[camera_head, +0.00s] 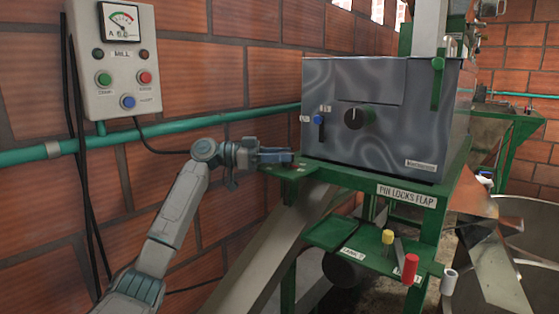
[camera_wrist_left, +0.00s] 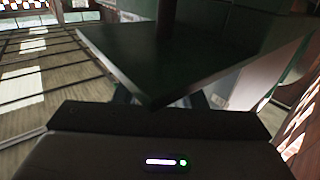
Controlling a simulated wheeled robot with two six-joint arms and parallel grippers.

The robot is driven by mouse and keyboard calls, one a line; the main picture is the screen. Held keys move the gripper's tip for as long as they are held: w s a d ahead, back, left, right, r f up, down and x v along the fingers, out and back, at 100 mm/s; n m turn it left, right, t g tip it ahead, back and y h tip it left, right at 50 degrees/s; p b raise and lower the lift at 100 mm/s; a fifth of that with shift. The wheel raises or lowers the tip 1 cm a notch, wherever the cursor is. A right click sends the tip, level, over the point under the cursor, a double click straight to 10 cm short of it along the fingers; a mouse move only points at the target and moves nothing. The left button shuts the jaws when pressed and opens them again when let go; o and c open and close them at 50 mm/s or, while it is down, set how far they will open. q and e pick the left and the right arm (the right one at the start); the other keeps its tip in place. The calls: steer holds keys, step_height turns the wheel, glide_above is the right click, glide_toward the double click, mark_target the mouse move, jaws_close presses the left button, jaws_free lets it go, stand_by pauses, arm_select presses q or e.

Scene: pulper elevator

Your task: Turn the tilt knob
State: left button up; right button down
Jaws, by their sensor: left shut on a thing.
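My left gripper (camera_head: 283,156) is shut just above the left end of a green ledge (camera_head: 290,172), beside the grey metal box (camera_head: 345,158). It appears shut on the tilt knob, which the fingers hide almost fully. In the left wrist view a dark green plate (camera_wrist_left: 180,60) covers most of the fingers, and the hold cannot be seen there. A round black knob (camera_head: 354,117) and a blue-tipped lever (camera_head: 319,119) are on the box's front, apart from my gripper. My right gripper is not in view.
A control box (camera_head: 125,60) with a gauge and buttons hangs on the brick wall at left. A teal pipe (camera_head: 170,133) runs along the wall. A lower green shelf (camera_head: 345,240) with yellow and red handles stands below the box. A sloping chute (camera_head: 285,250) lies under the ledge.

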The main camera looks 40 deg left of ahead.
arm_select(q)
steer(key=shift+w+f+m+g+h, duration=0.15)
steer(key=shift+m+g+h, duration=0.55)
steer(key=shift+g, duration=0.4)
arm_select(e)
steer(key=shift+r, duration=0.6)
arm_select(q)
steer(key=shift+m, duration=0.3)
steer(key=o, duration=1)
steer(key=shift+s+a, duration=0.2)
steer(key=shift+a, duration=0.3)
steer(key=b+v, duration=0.2)
steer(key=v, duration=0.7)
steer(key=shift+a, duration=0.35)
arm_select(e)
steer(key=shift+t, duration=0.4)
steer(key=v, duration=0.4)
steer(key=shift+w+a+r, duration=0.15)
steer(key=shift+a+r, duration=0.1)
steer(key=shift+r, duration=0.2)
